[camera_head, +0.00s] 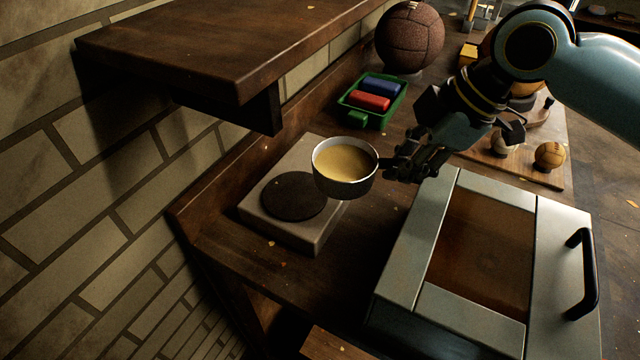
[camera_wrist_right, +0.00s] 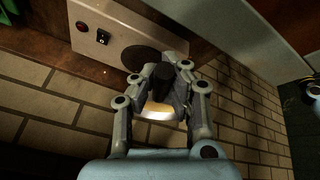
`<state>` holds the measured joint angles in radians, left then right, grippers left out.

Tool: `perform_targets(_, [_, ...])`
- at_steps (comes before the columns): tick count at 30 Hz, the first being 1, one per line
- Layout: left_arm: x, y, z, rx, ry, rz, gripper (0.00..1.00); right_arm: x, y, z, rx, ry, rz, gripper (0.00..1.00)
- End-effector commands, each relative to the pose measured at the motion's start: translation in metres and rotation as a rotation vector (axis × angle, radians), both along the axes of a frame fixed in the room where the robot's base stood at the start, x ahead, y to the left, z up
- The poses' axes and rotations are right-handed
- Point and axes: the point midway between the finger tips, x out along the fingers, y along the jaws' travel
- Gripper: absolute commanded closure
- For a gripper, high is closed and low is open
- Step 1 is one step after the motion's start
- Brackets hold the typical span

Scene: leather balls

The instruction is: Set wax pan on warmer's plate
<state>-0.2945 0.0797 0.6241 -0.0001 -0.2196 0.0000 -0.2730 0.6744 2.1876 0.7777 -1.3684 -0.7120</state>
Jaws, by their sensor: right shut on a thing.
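The wax pan (camera_head: 344,168) is a small dark pan with a pale rim, full of tan wax. It looks level in the head view, overlapping the right edge of the warmer (camera_head: 284,238). The warmer is a pale box with a round dark plate (camera_head: 292,196), bare on its left part. My right gripper (camera_head: 392,170) is shut on the pan's handle at the pan's right side. In the right wrist view the wax pan (camera_wrist_right: 158,110) shows between the fingers, its handle hiding part of it. The warmer's plate (camera_wrist_right: 136,58) lies beyond the fingers. My left gripper is not in view.
A wooden shelf (camera_head: 190,50) overhangs behind the warmer. A grey box with a brown window and black handle (camera_head: 588,275) stands at the front right. A green tray (camera_head: 347,113) holds blue and red blocks. Leather balls (camera_head: 410,38) stand at the back.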

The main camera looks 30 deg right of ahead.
Motion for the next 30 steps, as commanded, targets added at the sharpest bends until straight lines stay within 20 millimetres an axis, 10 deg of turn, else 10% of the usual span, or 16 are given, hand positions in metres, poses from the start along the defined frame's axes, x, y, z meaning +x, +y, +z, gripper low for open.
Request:
perform_targets(12, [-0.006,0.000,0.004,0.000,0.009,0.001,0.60,0.082,0.037,-0.050,0.008,0.000,0.000,1.00])
perform_targets(30, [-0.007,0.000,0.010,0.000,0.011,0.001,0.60,0.092,0.041,-0.100,0.002,0.000,0.002,1.00])
